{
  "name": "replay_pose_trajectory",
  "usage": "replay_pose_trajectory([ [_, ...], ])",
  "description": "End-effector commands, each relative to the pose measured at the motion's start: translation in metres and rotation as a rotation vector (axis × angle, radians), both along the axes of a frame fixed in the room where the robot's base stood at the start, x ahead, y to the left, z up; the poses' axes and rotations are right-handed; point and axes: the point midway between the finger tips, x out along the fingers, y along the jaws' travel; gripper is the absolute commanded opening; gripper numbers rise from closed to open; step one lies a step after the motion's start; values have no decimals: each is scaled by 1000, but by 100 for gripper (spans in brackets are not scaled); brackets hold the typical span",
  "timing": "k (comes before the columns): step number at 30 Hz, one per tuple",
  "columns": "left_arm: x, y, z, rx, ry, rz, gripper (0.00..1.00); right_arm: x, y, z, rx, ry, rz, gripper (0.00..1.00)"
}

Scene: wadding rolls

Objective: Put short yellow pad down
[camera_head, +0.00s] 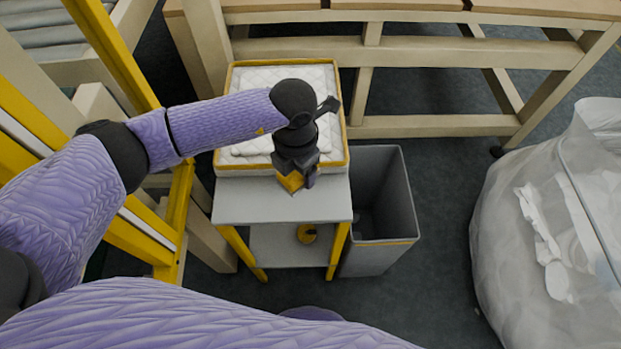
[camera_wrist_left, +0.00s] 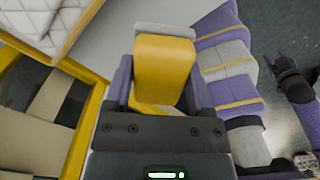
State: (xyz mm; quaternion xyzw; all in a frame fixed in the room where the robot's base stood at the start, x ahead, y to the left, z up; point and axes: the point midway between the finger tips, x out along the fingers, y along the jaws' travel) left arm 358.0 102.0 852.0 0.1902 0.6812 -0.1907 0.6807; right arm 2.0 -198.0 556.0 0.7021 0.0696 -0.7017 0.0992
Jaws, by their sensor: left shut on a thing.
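My left gripper (camera_head: 297,178) is shut on the short yellow pad (camera_head: 288,181), over the back part of a small light grey stand top (camera_head: 250,205), in front of the tray. In the left wrist view the pad (camera_wrist_left: 165,68) sits between the two purple fingers of the gripper (camera_wrist_left: 157,85), with a pale grey edge at its far end. I cannot tell whether the pad touches the stand top.
A yellow-rimmed tray (camera_head: 342,120) with white quilted wadding (camera_head: 262,78) is at the back of the stand. A grey bin (camera_head: 378,255) stands at its right. A small yellow thing (camera_head: 307,233) is on the lower shelf. A clear bag (camera_head: 530,200) is far right.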

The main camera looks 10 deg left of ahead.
Motion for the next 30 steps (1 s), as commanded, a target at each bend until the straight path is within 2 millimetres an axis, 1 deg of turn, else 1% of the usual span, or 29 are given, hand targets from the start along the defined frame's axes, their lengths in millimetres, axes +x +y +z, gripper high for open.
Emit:
replay_pose_trajectory([
  [3,-2,-1,-31,1,6,44,0,-2,0,-13,0,5,0,59],
  [6,-1,-1,-55,1,5,45,0,-10,-2,-22,-4,23,0,59],
  [11,-1,-1,-77,-1,3,43,0,-25,-7,-29,-15,56,-3,59],
  [15,-2,0,-104,1,4,42,0,-29,-11,-41,-21,66,-5,59],
  [17,-1,0,-106,0,2,42,0,-29,-13,-41,-25,67,-5,59],
  [22,-1,0,-103,0,0,41,0,-27,-19,-38,-34,65,-1,59],
  [25,-1,0,-106,1,1,41,0,-26,-21,-41,-37,63,0,59],
  [26,-1,0,-106,1,1,41,71,-26,-21,-41,-37,62,0,59],
  [27,-1,0,-106,0,0,41,80,-25,-21,-41,-37,61,0,59],
  [30,-1,0,-105,0,0,41,100,-22,-20,-41,-36,56,0,59],
])
